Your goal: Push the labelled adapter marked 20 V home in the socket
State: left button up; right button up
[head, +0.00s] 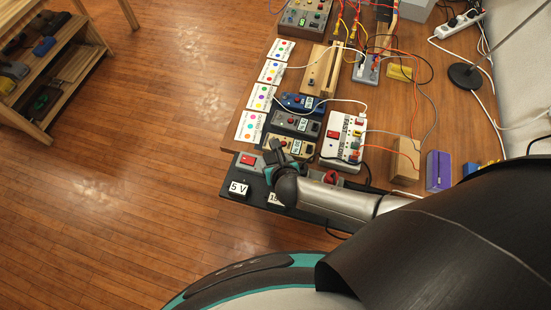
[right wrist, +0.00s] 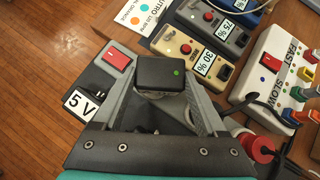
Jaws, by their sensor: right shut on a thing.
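My right gripper (head: 274,156) is shut on a black adapter (right wrist: 160,73) with a green dot on top. In the right wrist view the adapter sits between the two fingers. No 20 V marking shows on the side facing me. The gripper is over a dark power strip (head: 229,190) at the table's near left corner. This strip has a red switch (right wrist: 117,57), a "5 V" label (right wrist: 78,103) and a second label (head: 276,199) partly covered by my gripper. The socket under the adapter is hidden, so I cannot tell how deep the adapter sits. My left gripper is out of view.
Behind the strip stand a beige box marked 30 % (right wrist: 191,55) and a grey one (head: 295,123). A white FAST/SLOW box (head: 343,137) with coloured plugs is to the right. Cables cross the table behind. Wooden floor lies open on the left.

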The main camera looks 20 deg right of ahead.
jog(key=shift+f+b, duration=0.4)
jog(key=shift+f, duration=0.15)
jog(key=o, duration=1.4)
jog(key=p+v, duration=0.4)
jog(key=v, duration=1.1)
jog(key=shift+s+a, duration=0.1)
jog(key=shift+s, duration=0.05)
